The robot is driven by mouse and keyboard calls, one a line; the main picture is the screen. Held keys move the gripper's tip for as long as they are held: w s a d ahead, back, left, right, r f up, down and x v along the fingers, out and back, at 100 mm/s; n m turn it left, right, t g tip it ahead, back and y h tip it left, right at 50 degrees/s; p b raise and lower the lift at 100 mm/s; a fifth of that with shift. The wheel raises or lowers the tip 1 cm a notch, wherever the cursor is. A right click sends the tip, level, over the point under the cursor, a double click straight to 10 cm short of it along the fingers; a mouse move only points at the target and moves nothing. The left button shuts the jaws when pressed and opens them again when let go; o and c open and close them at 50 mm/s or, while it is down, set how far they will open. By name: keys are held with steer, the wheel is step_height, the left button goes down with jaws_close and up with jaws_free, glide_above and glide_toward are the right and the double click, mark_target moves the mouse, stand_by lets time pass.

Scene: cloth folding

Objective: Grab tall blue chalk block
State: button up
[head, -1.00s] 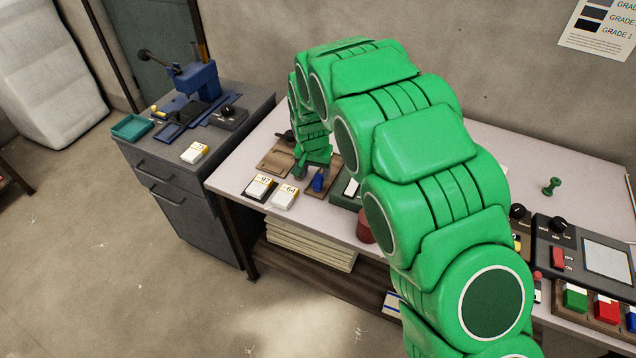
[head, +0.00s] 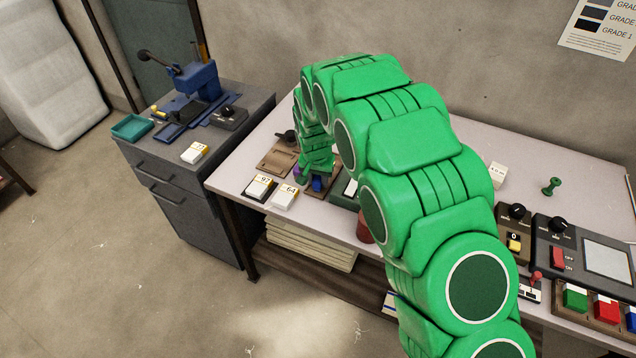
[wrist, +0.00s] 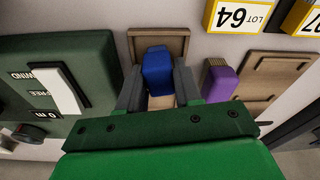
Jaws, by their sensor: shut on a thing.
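The blue chalk block (wrist: 157,72) stands upright on a small wooden holder (wrist: 172,38) in the wrist view. My gripper (wrist: 160,88) has its two grey fingers on either side of the block and is shut on it. In the head view the blue block (head: 318,184) shows just below my gripper (head: 316,175), still at the holder. Whether the block is lifted off the holder cannot be told.
A purple block (wrist: 219,82) stands close to the right in the wrist view. A dark green device with a white lever (wrist: 62,90) is close on the left. Yellow-edged lot cards (head: 285,197) lie in front. A wooden board (head: 276,160) lies behind them.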

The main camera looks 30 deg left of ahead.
mark_target(318, 177)
steer(key=shift+c, duration=0.4)
steer(key=shift+r, duration=0.1)
steer(key=shift+r, duration=0.25)
step_height(318, 177, up, 3)
steer(key=shift+s+f, duration=0.1)
steer(key=shift+s, duration=0.05)
steer(key=s+d+r, duration=0.8)
steer(key=s+r, duration=0.1)
steer(key=s, duration=0.1)
steer(key=shift+s+d+r, duration=0.25)
steer(key=shift+s+r, duration=0.05)
steer(key=shift+s, duration=0.05)
